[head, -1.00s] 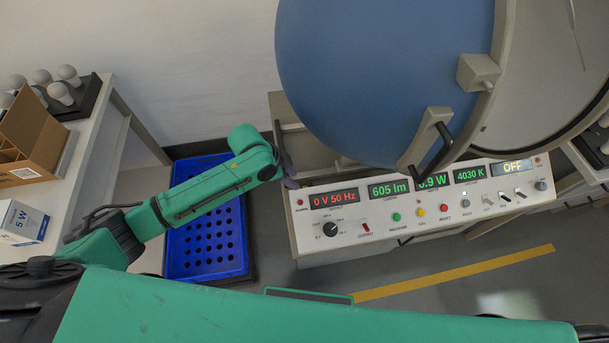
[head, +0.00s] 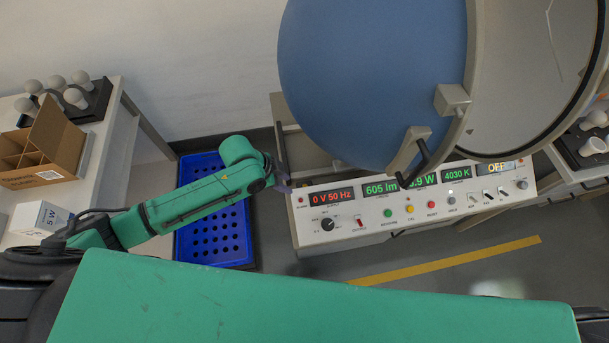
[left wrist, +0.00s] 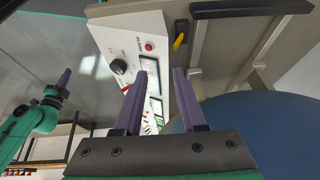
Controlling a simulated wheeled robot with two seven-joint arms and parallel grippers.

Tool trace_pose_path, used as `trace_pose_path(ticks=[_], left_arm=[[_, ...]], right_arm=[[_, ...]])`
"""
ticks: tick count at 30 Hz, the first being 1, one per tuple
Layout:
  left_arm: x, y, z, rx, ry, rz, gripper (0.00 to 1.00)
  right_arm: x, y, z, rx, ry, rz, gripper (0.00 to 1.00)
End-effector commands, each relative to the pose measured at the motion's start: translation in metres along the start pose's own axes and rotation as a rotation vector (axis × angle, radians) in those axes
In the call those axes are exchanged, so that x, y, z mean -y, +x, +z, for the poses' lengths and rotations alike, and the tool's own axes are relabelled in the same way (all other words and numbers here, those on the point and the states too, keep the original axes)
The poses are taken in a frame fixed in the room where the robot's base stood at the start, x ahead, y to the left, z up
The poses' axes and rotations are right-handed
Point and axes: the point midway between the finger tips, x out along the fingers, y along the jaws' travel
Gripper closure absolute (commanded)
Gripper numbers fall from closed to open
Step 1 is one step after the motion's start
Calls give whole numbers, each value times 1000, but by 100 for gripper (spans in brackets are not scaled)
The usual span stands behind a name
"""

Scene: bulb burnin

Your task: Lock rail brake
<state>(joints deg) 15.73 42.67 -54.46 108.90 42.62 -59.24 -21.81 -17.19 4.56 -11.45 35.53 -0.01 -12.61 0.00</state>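A small yellow lever (left wrist: 179,41) on a black block (left wrist: 181,28) shows in the left wrist view, beside the instrument panel's end; it looks like the rail brake, but I cannot be sure. My left gripper (head: 284,183) is at the panel's left end in the head view, its purple fingers mostly hidden. In the left wrist view its two fingers (left wrist: 164,66) are apart with nothing between them, and the lever lies beyond the tips. My right gripper (left wrist: 63,82) shows at the left of that view, seen edge-on, so its opening is unclear.
The instrument panel (head: 365,213) has lit displays, knobs and switches. A large blue sphere (head: 370,75) stands open above it. A blue perforated crate (head: 213,240) lies under my left arm. A left table holds a cardboard box (head: 52,150) and bulbs.

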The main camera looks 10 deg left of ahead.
Motion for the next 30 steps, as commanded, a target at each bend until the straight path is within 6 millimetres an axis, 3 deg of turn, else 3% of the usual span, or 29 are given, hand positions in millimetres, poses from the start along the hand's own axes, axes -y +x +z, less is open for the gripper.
trace_pose_path(ticks=[13,21,26,30], left_arm=[[-2,-6,-1,0,0,0,60],[-1,-6,0,0,0,-1,60],[-1,-32,1,0,2,-4,60],[-1,-73,2,2,3,-5,60]], right_arm=[[0,-13,-1,0,0,0,100],[0,-10,-1,0,0,0,100],[0,-8,-1,0,0,0,100],[0,-3,0,0,0,1,100]])
